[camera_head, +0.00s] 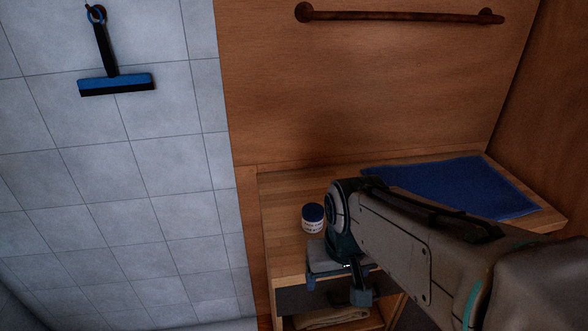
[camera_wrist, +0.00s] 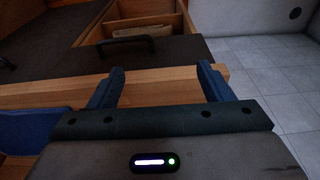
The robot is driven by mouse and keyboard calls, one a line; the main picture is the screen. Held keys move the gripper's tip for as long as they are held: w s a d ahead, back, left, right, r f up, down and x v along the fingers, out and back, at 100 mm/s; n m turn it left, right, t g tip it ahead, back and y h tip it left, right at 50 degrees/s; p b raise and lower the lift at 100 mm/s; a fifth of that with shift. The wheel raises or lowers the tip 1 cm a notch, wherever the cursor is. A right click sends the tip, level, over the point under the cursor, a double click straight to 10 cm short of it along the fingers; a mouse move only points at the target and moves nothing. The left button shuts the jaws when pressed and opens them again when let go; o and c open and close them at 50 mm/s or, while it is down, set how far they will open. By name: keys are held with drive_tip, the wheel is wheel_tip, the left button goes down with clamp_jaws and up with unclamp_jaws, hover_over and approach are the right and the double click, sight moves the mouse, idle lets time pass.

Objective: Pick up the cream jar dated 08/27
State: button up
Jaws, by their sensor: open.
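A small white jar with a dark blue lid (camera_head: 313,218) stands upright on the wooden counter (camera_head: 285,190), near its left side. Its label has dark print too small to read, so I cannot tell the date. My gripper (camera_head: 341,284) is at the counter's front edge, to the right of and nearer than the jar, apart from it. In the wrist view my gripper (camera_wrist: 160,84) has its two blue fingers spread wide with nothing between them. The jar does not show in the wrist view.
A blue cloth or mat (camera_head: 465,188) lies on the counter's right. A rail (camera_head: 400,16) and a squeegee (camera_head: 116,84) hang on the walls.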

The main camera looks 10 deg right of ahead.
drive_tip(key=w+r+m+h+p, duration=0.1)
drive_tip(key=w+r+m+p, duration=0.1)
drive_tip(key=w+r, duration=0.3)
drive_tip(key=m+t+h, duration=0.1)
drive_tip(key=m+t, duration=0.1)
drive_tip(key=m, duration=0.2)
approach(311, 213)
drive_tip(key=x, duration=0.3)
drive_tip(key=b+x, duration=0.1)
drive_tip(key=x, duration=0.2)
drive_tip(key=shift+w+d+r, duration=0.15)
drive_tip(key=shift+w, duration=0.25)
drive_tip(key=x, duration=0.4)
drive_tip(key=shift+s+f, duration=0.2)
drive_tip(key=shift+s, duration=0.2)
drive_tip(key=shift+w+f+b, duration=0.25)
drive_tip(key=shift+f+b, duration=0.05)
drive_tip(key=shift+f, duration=0.25)
drive_tip(key=shift+h, duration=0.3)
drive_tip(key=c, duration=1.1)
